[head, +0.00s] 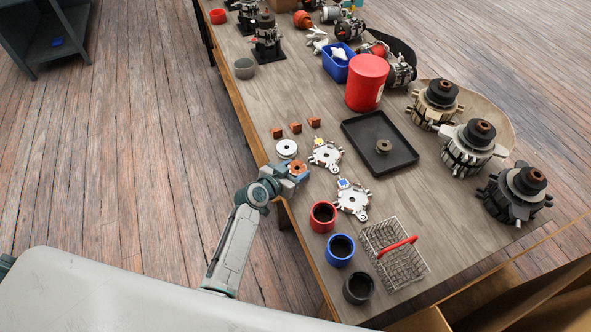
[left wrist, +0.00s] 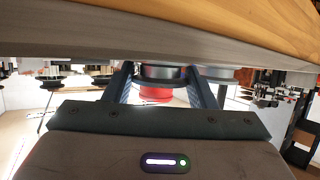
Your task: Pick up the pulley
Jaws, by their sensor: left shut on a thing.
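The pulley (head: 298,168), a small round part with a copper-orange top and a dark centre hole, is between the fingers of my left gripper (head: 294,170) at the table's left edge. In the left wrist view my left gripper (left wrist: 163,85) is shut on the pulley (left wrist: 163,72), whose grey round side shows between the two fingers. In the head view I cannot tell whether it is clear of the table. My right gripper is not in view.
A white disc (head: 287,148) lies just behind the gripper. Two silver brackets (head: 352,199) (head: 326,154) lie to its right. Red (head: 323,216), blue (head: 340,250) and black cups and a wire basket (head: 395,254) stand in front. A black tray (head: 352,130) holds a small metal part.

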